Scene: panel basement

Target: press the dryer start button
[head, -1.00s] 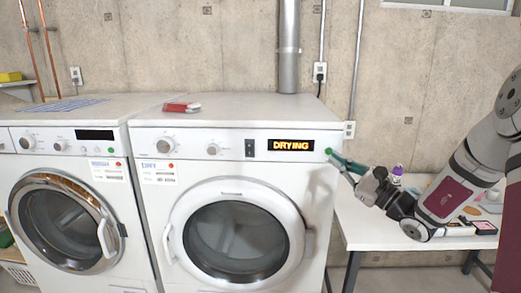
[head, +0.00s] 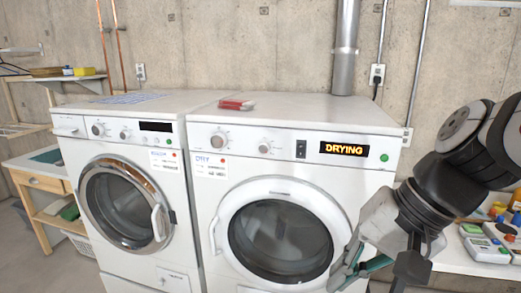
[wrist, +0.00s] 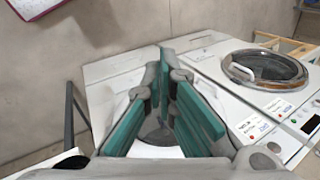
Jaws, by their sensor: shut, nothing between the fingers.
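The white dryer (head: 300,112) stands right of the washer, and its display (head: 344,148) glows with the word "DRYING". A round green button (head: 384,157) sits at the right end of the dryer's panel, uncovered. My gripper (head: 345,280) is low in front of the dryer's right side, below the button and apart from it, beside the round door (head: 282,238). In the wrist view, its teal-padded fingers (wrist: 166,58) come together at the tips with nothing between them. The wrist view does not clearly show the start button.
The washer (head: 122,192) stands at the left. A red object (head: 237,104) lies on the dryer's top. A table (head: 455,258) with several small items stands at the right, partly behind my arm. Bare floor (head: 35,262) shows at the lower left.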

